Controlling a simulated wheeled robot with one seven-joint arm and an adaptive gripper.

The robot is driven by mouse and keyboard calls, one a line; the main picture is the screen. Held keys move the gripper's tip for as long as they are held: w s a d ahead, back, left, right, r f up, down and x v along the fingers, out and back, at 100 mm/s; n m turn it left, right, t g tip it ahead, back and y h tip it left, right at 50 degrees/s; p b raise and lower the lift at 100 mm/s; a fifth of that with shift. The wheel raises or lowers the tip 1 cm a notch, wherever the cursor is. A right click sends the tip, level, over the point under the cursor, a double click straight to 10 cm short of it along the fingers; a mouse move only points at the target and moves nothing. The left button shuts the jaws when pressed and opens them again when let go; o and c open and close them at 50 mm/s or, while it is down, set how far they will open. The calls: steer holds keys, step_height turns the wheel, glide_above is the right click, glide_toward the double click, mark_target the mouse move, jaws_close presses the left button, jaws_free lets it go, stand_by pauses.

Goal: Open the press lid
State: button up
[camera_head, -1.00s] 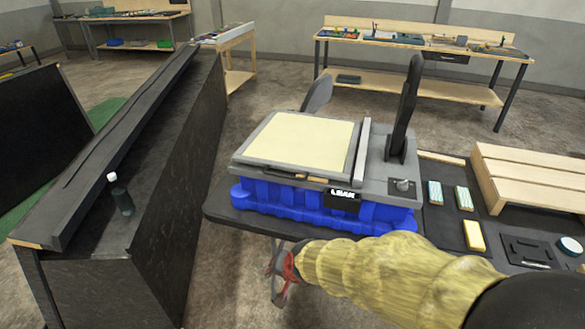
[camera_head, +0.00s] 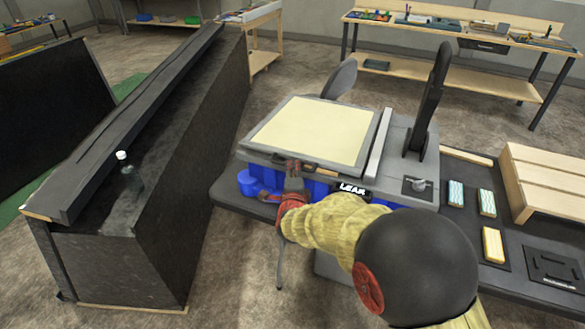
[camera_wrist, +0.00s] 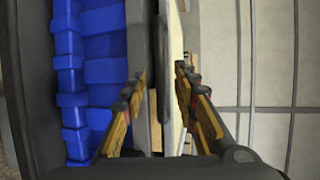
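The press lid (camera_head: 312,130) is a cream panel in a grey frame, lying flat on the press. A dark bar handle with wooden ends (camera_head: 325,168) runs along its front edge. My gripper (camera_head: 293,168) is at the left part of this handle, partly hiding it. In the wrist view, my gripper's two fingers (camera_wrist: 161,72) stand apart, with the dark handle (camera_wrist: 163,85) and the lid's edge showing between them. I see a gap beside the handle; contact is not clear. The press's blue base (camera_head: 258,182) is below and also fills the wrist view's left (camera_wrist: 100,75).
A tall black upright (camera_head: 428,100) and a knob (camera_head: 419,184) are on the press's right. Sponges (camera_head: 487,203) and a wooden rack (camera_head: 545,180) lie further right. A long black counter with a bottle (camera_head: 130,178) stands left, across a floor gap.

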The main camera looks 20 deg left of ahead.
steer(key=shift+b+x, duration=0.35)
steer(key=shift+x, duration=1.65)
jaws_close()
